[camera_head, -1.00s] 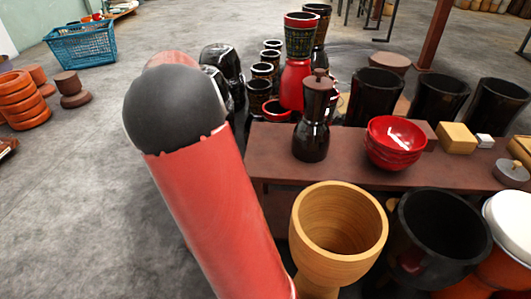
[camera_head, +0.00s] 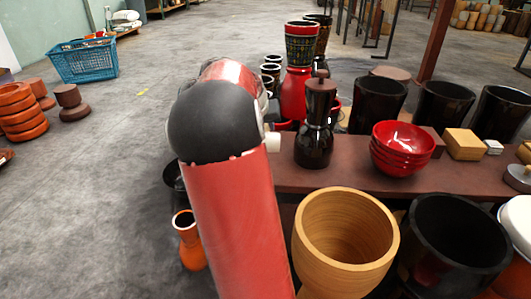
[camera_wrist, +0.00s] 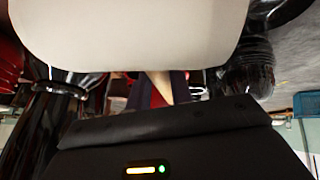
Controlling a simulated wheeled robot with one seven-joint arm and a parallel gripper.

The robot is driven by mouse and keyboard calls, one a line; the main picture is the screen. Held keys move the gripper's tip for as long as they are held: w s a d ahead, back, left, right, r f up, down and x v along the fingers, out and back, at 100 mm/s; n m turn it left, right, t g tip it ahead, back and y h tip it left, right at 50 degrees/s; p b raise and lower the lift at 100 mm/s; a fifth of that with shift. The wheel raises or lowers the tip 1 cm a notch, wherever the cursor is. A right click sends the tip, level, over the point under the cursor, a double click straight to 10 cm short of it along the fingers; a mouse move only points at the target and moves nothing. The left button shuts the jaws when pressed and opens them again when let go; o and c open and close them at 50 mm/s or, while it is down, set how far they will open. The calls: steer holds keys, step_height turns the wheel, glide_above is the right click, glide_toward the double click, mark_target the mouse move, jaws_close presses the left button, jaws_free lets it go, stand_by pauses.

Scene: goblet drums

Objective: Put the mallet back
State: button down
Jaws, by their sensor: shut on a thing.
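The mallet appears as a large pale, rounded block (camera_wrist: 130,30) very close to the camera across the top of the wrist view. A small pale end (camera_head: 273,142), which looks like part of it, sticks out to the right behind my red and black arm in the head view. My gripper (camera_wrist: 165,125) shows as a black body with a small light in the wrist view. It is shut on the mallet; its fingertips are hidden. In the head view the gripper is behind my arm, near the left end of the brown bench (camera_head: 350,178).
On the bench stand a dark mill-like pot (camera_head: 316,125), stacked red bowls (camera_head: 400,148) and a yellowish box (camera_head: 464,144). A wooden goblet drum (camera_head: 345,235) and a black drum (camera_head: 453,240) stand in front. An orange vase (camera_head: 189,242) is left. A blue basket (camera_head: 84,60) stands farther back.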

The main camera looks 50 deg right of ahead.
step_height(320, 180, down, 8)
steer(key=shift+f+b, duration=0.25)
steer(key=shift+b, duration=0.45)
steer(key=shift+f, duration=0.15)
steer(key=c, duration=1.3)
jaws_free()
steer(key=shift+o, duration=0.2)
